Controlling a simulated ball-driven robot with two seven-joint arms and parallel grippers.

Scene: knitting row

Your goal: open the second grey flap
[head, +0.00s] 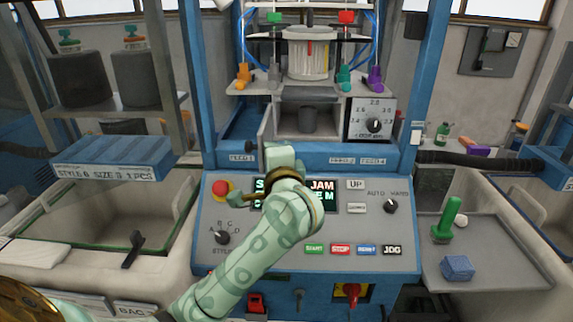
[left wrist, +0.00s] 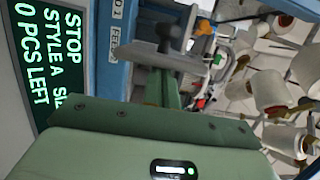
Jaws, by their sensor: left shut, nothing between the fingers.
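My left arm crosses the control panel in the head view, with its hand (head: 280,157) in front of the blue ledge, right of the FEED 1 label. In the left wrist view the left gripper (left wrist: 170,75) is shut and empty. Contact between tips and knob cannot be told. My right gripper is not in view.
A grey tray (head: 480,268) at right holds a green tool (head: 448,220) and blue block (head: 457,268). White yarn cones (left wrist: 268,90) show in the wrist view.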

